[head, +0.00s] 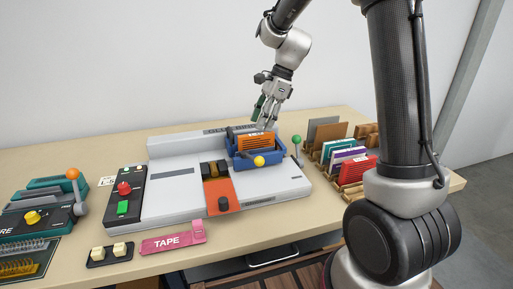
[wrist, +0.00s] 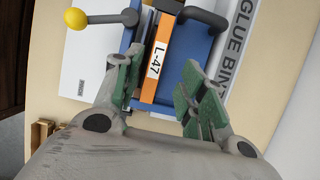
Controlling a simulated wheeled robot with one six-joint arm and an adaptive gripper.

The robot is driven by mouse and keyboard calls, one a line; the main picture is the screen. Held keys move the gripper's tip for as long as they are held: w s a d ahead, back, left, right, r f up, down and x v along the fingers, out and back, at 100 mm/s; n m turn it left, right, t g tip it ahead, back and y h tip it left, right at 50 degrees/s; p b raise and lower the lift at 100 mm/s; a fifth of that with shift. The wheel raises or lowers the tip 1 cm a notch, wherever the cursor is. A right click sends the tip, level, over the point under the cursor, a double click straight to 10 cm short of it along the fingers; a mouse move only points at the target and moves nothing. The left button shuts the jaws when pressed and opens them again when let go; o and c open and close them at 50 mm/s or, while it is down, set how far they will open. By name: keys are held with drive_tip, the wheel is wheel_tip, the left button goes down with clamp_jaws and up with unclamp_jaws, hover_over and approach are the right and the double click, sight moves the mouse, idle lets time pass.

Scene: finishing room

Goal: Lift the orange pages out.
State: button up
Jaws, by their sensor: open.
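The orange pages (head: 250,142) stand in the blue clamp (head: 270,158) of the grey binding machine. In the wrist view the orange pages (wrist: 158,62) show as a narrow orange edge with a white label reading L-47, set in the blue clamp (wrist: 201,44). My gripper (head: 263,122) is above the right end of the clamp in the head view. In the wrist view my gripper (wrist: 157,88) is open, its green pads on either side of the orange edge. I cannot tell whether a pad touches the pages.
A lever with a yellow knob (wrist: 76,18) sticks out from the clamp. A green-knobbed lever (head: 297,140) stands to its right. A wooden rack (head: 318,157) holds several coloured booklets. A pink tape dispenser (head: 172,240) lies in front. Bare tabletop shows behind the left machine.

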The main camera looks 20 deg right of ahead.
sight(258, 134)
drive_tip(key=shift+s+x, duration=0.15)
drive_tip(key=shift+x, duration=1)
drive_tip(key=shift+s+x, duration=0.1)
drive_tip(key=shift+x, duration=1.05)
drive_tip(key=shift+f, duration=0.2)
clamp_jaws()
